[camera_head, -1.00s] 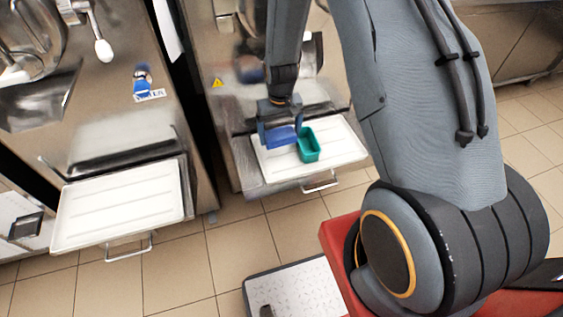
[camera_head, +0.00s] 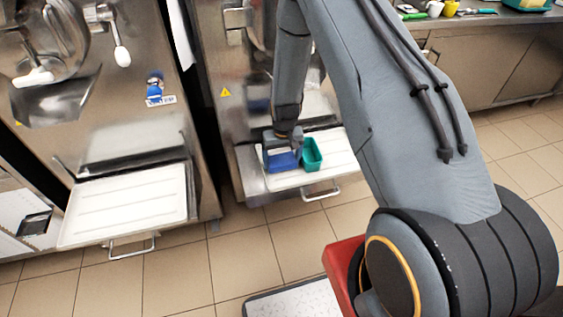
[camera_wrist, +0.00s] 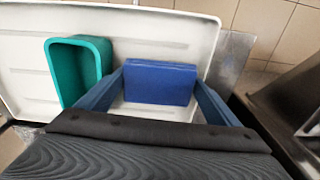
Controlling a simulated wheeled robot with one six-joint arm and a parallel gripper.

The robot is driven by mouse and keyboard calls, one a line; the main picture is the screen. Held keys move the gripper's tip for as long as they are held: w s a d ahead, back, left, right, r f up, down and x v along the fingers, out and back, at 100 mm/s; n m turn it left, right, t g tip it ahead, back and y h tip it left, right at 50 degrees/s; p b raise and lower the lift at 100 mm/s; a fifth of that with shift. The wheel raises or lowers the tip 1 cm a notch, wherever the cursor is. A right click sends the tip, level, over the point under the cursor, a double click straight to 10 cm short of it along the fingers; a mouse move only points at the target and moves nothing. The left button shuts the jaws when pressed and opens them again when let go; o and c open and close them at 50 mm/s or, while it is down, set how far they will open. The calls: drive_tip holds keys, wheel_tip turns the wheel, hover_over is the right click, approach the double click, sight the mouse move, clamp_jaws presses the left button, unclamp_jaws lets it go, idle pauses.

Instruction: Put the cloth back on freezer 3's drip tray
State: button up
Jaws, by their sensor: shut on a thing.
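My gripper (camera_head: 282,146) is shut on a blue folded cloth (camera_head: 283,161). In the wrist view the cloth (camera_wrist: 160,82) spans between the two blue fingers, over the white ribbed drip tray (camera_wrist: 195,28). I cannot tell whether the cloth touches the tray. In the head view this tray (camera_head: 338,148) sticks out from the front of the right-hand freezer (camera_head: 225,120). A green open bin (camera_head: 312,155) stands on it, just right of the cloth; the wrist view shows this bin (camera_wrist: 78,72) left of the gripper. No freezer number is readable.
Another freezer (camera_head: 115,95) stands at the left with an empty white drip tray (camera_head: 125,207). A wire handle (camera_head: 320,193) hangs below the right tray. A counter (camera_head: 480,22) with cups and tools is at the back right. Tiled floor (camera_head: 245,255) is open in front.

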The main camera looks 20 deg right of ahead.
drive_tip(key=shift+f, duration=0.7)
drive_tip(key=shift+f, duration=0.1)
drive_tip(key=shift+f, duration=0.2)
